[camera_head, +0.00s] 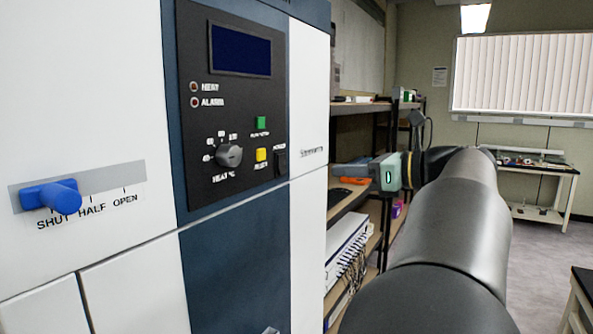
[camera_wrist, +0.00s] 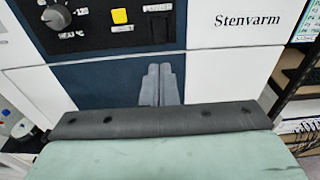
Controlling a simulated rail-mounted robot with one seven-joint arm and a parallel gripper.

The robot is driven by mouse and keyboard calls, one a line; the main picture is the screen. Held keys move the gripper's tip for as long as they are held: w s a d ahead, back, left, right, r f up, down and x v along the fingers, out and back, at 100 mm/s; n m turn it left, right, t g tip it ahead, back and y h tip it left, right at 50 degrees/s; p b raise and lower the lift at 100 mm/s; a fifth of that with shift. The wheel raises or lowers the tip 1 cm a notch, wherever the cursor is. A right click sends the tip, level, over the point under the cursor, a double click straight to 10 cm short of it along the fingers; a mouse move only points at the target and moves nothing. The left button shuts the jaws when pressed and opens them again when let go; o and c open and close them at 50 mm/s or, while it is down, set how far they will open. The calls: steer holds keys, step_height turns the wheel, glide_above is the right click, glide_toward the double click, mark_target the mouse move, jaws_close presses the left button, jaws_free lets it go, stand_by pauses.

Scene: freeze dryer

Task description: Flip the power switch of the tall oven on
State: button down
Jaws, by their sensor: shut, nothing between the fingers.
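The tall oven (camera_head: 308,110) fills the left of the head view, with a black control panel (camera_head: 204,112). The black power switch (camera_head: 281,162) sits at the panel's lower right, under a small "POWER" label. It also shows in the wrist view (camera_wrist: 158,30), just above my fingertips in the picture. My gripper (camera_head: 336,170) is shut and empty, with its fingers pointing at the oven front in the head view. In the wrist view the two grey fingers (camera_wrist: 160,68) lie together below the switch. I cannot tell whether they touch the oven.
The panel also carries a grey heat dial (camera_head: 229,154), a yellow button (camera_head: 261,155), a green button (camera_head: 261,123) and a dark display (camera_head: 240,50). A blue lever (camera_head: 50,195) stands at SHUT on the left. Shelves (camera_head: 372,215) stand right of the oven.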

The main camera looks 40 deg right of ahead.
mark_target(283, 170)
steer(key=p+x, duration=0.1)
steer(key=x, duration=1)
steer(key=shift+w+p, duration=0.1)
steer(key=shift+p, duration=0.3)
steer(key=shift+a, duration=0.1)
